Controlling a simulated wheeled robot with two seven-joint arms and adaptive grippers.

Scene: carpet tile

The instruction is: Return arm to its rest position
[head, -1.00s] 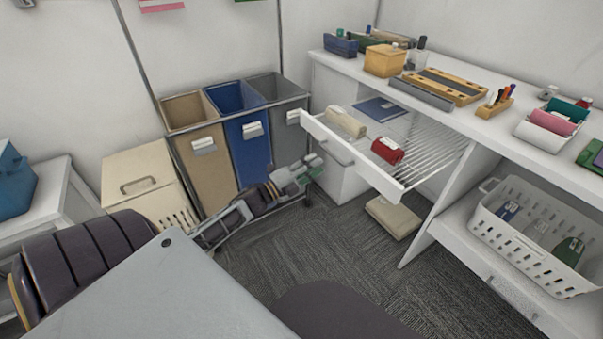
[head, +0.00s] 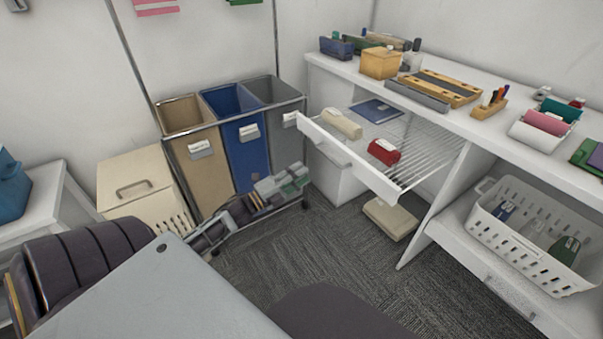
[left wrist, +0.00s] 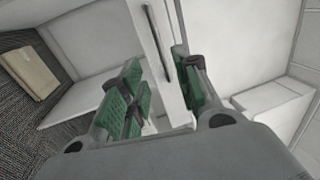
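My left arm reaches in from the lower left in the head view. Its gripper (head: 290,180) is low over the floor, in front of the grey bin and left of the open drawer. In the left wrist view the two green-padded fingers (left wrist: 158,88) stand apart with a gap between them. Nothing is held between them. My right gripper is in neither view.
Brown, blue and grey bins (head: 265,119) stand in a rack behind the gripper. A beige block (head: 390,219) lies beneath.

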